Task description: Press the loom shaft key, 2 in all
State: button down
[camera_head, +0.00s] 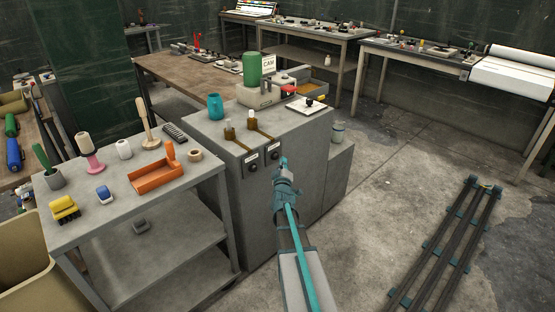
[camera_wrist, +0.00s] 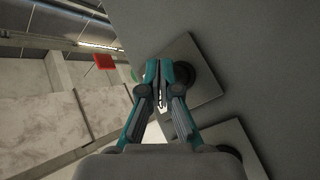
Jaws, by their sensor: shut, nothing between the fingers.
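Two dark round knobs on pale square plates, which look like the shaft keys, sit side by side on the front face of the grey cabinet (camera_head: 225,185). One is the left knob (camera_head: 251,169), the other the right knob (camera_head: 274,156). My gripper (camera_head: 283,160) is shut and empty, just right of the right knob. In the wrist view my gripper's shut fingertips (camera_wrist: 160,68) overlap a plate (camera_wrist: 190,60) and the edge of its knob (camera_wrist: 208,77). I cannot tell if they touch. A second plate (camera_wrist: 232,133) and its knob, partly hidden by my gripper, show below.
A cluttered grey table (camera_head: 115,215) adjoins at left. Dark rails (camera_head: 450,245) lie on the floor at right, with open floor between.

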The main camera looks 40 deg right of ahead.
jog(key=shift+s+d+b, duration=0.2)
jog(key=shift+s+b, duration=0.75)
jog(key=shift+s, duration=0.3)
jog(key=shift+s+d+b, duration=0.15)
jog(key=shift+s+b, duration=0.75)
jog(key=shift+s, duration=0.35)
